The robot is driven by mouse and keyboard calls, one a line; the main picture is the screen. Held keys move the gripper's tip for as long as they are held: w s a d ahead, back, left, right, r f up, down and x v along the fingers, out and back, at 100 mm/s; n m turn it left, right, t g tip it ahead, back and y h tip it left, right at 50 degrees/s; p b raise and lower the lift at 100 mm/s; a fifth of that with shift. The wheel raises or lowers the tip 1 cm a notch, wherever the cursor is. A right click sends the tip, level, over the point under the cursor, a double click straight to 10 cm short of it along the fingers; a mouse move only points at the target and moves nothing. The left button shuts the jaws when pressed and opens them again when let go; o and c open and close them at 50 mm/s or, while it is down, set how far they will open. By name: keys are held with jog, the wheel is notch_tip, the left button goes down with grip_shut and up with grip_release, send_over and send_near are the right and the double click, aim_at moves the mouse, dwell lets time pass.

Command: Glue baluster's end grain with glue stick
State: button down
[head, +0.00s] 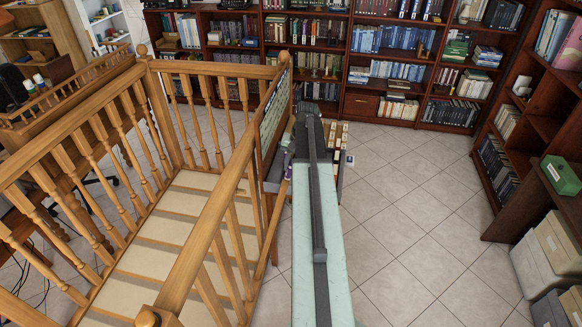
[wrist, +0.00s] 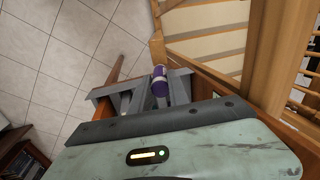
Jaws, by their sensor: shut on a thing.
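The glue stick (wrist: 160,82) is a purple cylinder with a pale band. It sits between the grey fingers of my gripper (wrist: 161,98), which is shut on it. In the head view a small purple spot of the glue stick (head: 287,171) shows beside my arm, just right of the stair railing. A slanting wooden piece, perhaps the baluster (head: 272,232), shows below the gripper. In the wrist view a brown slanting wooden piece (wrist: 121,62) lies left of the glue stick, apart from it in the picture. I cannot tell which end is the end grain.
A wooden stair railing (head: 215,215) with several turned balusters stands close left of my arm. Bookshelves (head: 340,60) line the back and right. A small rack of boxes (head: 337,135) stands just beyond my arm. The tiled floor (head: 420,215) at right is clear.

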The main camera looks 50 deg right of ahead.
aim_at(290, 171)
jog(key=shift+s+a, duration=0.45)
jog(key=shift+a, duration=0.25)
jog(key=shift+s+a, duration=0.4)
jog(key=shift+a, duration=0.25)
jog(key=shift+a, duration=0.1)
jog(key=shift+s+a+f, duration=0.1)
jog(key=shift+s+a, duration=0.3)
jog(key=shift+a, duration=0.2)
jog(key=shift+s+a, duration=0.35)
jog(key=shift+a, duration=0.25)
jog(key=shift+w+d, duration=0.55)
jog(key=shift+d, duration=0.35)
jog(key=shift+w+d, duration=0.55)
jog(key=shift+d, duration=0.3)
jog(key=shift+w+d, duration=0.55)
jog(key=shift+d, duration=0.35)
